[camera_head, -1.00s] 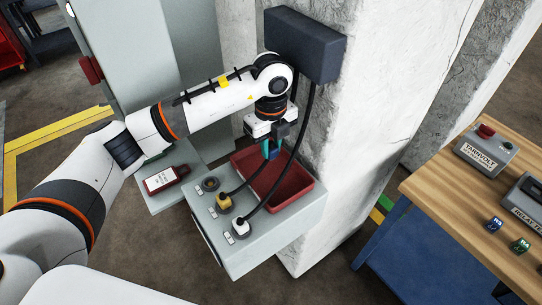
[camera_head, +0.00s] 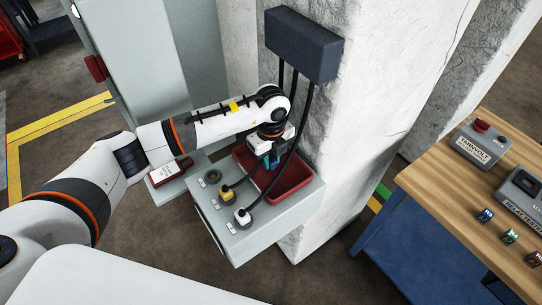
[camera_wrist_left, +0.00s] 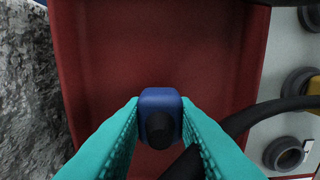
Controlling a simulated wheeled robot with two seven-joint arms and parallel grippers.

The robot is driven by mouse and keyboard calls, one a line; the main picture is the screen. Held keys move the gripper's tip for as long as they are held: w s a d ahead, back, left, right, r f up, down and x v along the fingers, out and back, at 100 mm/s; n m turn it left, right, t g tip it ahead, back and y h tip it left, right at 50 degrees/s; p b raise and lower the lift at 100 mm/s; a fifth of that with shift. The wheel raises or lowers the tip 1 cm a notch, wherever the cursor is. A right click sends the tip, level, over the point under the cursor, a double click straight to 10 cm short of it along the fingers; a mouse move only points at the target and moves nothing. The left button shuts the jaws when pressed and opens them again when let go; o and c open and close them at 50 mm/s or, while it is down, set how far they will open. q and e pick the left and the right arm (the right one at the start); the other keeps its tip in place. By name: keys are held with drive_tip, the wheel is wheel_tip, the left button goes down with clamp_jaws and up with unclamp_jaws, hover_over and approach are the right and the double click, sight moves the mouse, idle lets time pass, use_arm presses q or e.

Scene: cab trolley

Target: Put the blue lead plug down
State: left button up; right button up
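The blue lead plug (camera_wrist_left: 160,98) is between the teal fingertips of my left gripper (camera_wrist_left: 160,108), which touch it on both sides. Its black cable end faces the wrist camera. In the head view my left gripper (camera_head: 272,158) points down into the red tray (camera_head: 296,186) on the grey socket panel (camera_head: 262,222). The tray floor shows around the plug in the wrist view (camera_wrist_left: 105,50). I cannot tell whether the plug touches the floor. The plug is mostly hidden in the head view. My right gripper is not in view.
A yellow plug (camera_head: 227,194) and a white plug (camera_head: 242,217) sit in panel sockets, with an empty socket (camera_head: 212,176) behind. Black cables hang from the dark box (camera_head: 303,45) close beside my gripper.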

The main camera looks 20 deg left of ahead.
sight(271, 159)
use_arm(q)
drive_tip(key=o, duration=0.4)
drive_tip(key=shift+o, duration=0.2)
drive_tip(key=shift+r, duration=0.65)
wheel_tip(271, 159, up, 11)
drive_tip(key=b, duration=0.4)
